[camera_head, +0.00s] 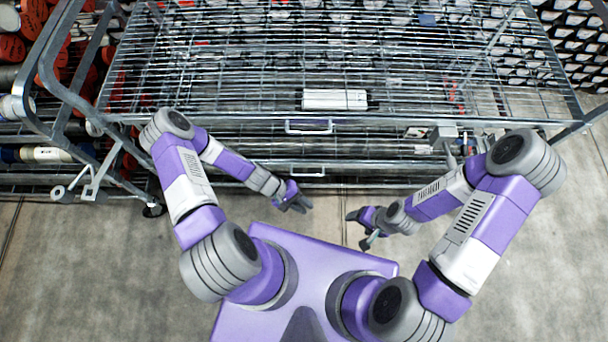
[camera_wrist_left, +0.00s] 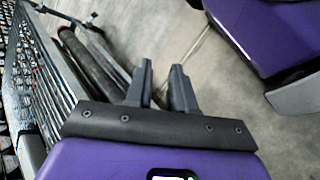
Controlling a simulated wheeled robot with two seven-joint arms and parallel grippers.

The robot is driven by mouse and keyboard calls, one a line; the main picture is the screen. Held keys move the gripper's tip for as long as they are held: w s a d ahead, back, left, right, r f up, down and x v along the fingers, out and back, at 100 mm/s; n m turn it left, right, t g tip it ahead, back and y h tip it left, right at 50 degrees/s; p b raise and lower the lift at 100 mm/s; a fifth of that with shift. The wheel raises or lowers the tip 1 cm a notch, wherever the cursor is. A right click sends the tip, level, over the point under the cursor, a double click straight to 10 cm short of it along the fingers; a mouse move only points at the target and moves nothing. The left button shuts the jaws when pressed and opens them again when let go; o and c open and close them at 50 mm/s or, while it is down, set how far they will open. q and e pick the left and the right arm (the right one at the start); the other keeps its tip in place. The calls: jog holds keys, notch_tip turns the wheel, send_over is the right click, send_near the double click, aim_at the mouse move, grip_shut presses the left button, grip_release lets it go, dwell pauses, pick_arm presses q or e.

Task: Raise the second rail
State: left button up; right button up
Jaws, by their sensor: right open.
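A metal wire rack (camera_head: 330,60) spans the top of the head view. On its front are an upper rail-like bar with a lilac handle (camera_head: 308,132) and a lower bar with a pale handle (camera_head: 307,174); I cannot tell which is the second rail. My left gripper (camera_head: 301,205) is below the lower handle and apart from it, with empty fingers. In the left wrist view, the two dark fingers (camera_wrist_left: 161,75) stand apart over bare floor. My right gripper (camera_head: 357,229) is open and empty, to the right of the left one.
A white box (camera_head: 335,99) lies on the upper wire shelf. Red-ended cylinders (camera_head: 12,48) fill a rack at the left. A grey bracket (camera_head: 443,134) stands at the rack's right front. The concrete floor (camera_head: 80,270) is clear at the left.

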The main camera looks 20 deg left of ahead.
aim_at(302, 175)
pick_arm(q)
jog(key=w+a+f+n+t+h+b, duration=0.2)
jog(key=w+a+f+n+t+h, duration=0.15)
jog(key=w+a+n+t, duration=0.5)
jog(key=shift+m+t+y, duration=0.25)
jog(key=shift+m+t, duration=0.2)
jog(key=shift+m, duration=0.5)
jog(key=x, duration=0.3)
jog(key=b+x, duration=0.1)
jog(key=x, duration=0.2)
jog(key=shift+w+a, duration=0.15)
jog(key=shift+w, duration=0.25)
grip_shut()
